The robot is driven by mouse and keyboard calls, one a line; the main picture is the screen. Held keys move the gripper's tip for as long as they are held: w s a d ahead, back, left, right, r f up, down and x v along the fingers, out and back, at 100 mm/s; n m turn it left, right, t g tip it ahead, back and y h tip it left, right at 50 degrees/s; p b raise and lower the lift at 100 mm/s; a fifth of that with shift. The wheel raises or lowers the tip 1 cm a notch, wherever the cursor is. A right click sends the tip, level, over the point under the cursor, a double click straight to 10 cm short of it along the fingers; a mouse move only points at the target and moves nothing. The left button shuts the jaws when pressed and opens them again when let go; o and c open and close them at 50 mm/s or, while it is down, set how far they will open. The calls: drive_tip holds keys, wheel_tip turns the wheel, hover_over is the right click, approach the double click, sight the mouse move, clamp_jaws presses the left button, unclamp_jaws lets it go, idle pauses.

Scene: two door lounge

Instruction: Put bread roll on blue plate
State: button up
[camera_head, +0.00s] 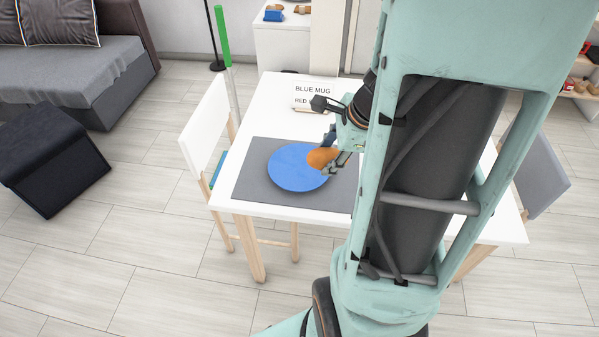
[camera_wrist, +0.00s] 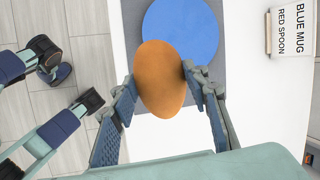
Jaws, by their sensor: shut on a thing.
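The bread roll (camera_head: 322,158) is orange-brown and oval. It also shows in the wrist view (camera_wrist: 160,78), between the two fingers of my gripper (camera_wrist: 158,90). My gripper (camera_head: 338,160) is shut on the roll. In the head view the roll overlaps the right part of the blue plate (camera_head: 290,168); I cannot tell whether it touches it. In the wrist view the blue plate (camera_wrist: 182,28) shows beyond the roll, which covers a bit of its near edge. The plate lies flat on a grey placemat (camera_head: 250,190).
The white table (camera_head: 270,100) bears a sign (camera_head: 312,92) reading "BLUE MUG" and "RED SPOON" at its back. A white chair (camera_head: 208,125) stands at its left and a grey chair (camera_head: 545,180) at its right. My arm hides much of the table's right side.

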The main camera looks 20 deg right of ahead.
drive_tip(key=shift+s+d+m+h, duration=0.4)
drive_tip(key=shift+s+m+h, duration=0.1)
drive_tip(key=shift+m, duration=0.4)
drive_tip(key=shift+b, duration=0.3)
drive_tip(key=w+a+f+b, duration=0.1)
drive_tip(key=w+f, duration=0.3)
drive_tip(key=w, duration=0.4)
drive_tip(key=b, duration=0.2)
approach(297, 164)
drive_tip(key=shift+w+f, duration=0.3)
drive_tip(key=shift+w, duration=0.15)
drive_tip(key=shift+w+a+f, duration=0.1)
drive_tip(key=shift+w+f, duration=0.25)
drive_tip(key=shift+f, duration=0.15)
drive_tip(key=shift+w+f+b, duration=0.1)
drive_tip(key=shift+f+b, duration=0.7)
drive_tip(key=shift+f, duration=0.7)
